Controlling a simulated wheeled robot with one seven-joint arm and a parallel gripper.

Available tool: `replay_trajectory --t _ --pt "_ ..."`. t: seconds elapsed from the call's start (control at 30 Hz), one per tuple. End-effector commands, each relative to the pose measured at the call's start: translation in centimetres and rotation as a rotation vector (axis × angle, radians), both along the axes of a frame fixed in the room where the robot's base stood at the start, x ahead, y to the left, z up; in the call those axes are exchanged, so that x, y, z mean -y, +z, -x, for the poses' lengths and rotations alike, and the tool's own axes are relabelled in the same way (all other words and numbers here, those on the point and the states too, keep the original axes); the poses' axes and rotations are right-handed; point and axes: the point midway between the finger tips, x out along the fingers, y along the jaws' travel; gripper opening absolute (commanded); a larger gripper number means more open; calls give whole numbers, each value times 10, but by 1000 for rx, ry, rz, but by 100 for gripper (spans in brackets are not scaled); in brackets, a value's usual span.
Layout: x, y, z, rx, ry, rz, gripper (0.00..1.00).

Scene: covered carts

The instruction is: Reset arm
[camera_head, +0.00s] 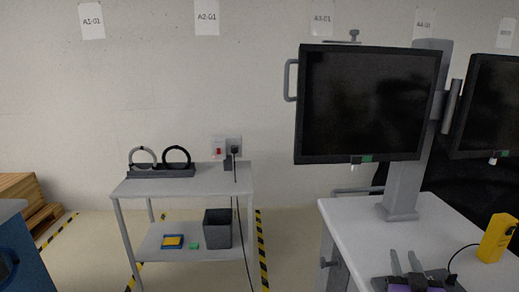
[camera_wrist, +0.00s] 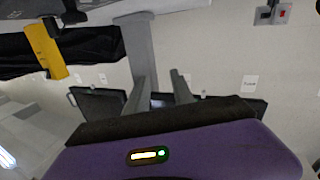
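My gripper (camera_head: 404,254) shows at the bottom right of the head view, in front of the white cart (camera_head: 350,222). Its two grey fingers stand apart, pointing up in the picture. In the wrist view the fingers of my gripper (camera_wrist: 158,78) also stand apart, with nothing held between them. My purple wrist housing fills the bottom of that view. The wrist view looks tilted, with the cart top along its upper edge. Most of my arm is out of view.
A monitor (camera_head: 370,104) on a grey post (camera_head: 405,180) rises behind my gripper, with another monitor (camera_head: 490,105) at right. A yellow device (camera_head: 497,238) stands on the cart. A grey two-shelf cart (camera_head: 205,187) stands left, with open floor between the carts.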

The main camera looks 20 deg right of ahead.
Motion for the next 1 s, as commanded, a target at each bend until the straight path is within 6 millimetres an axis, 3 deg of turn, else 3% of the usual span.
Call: replay_trajectory --t 0.03,0.2,0.5,0.8,1.0 --pt "-21 -9 12 -1 42 20 29" --pt "-87 -21 53 23 178 75 29" --pt "-186 -28 141 60 371 81 29" --pt "-255 -25 235 37 498 -10 29" --pt "-283 -34 293 -63 545 -109 29"
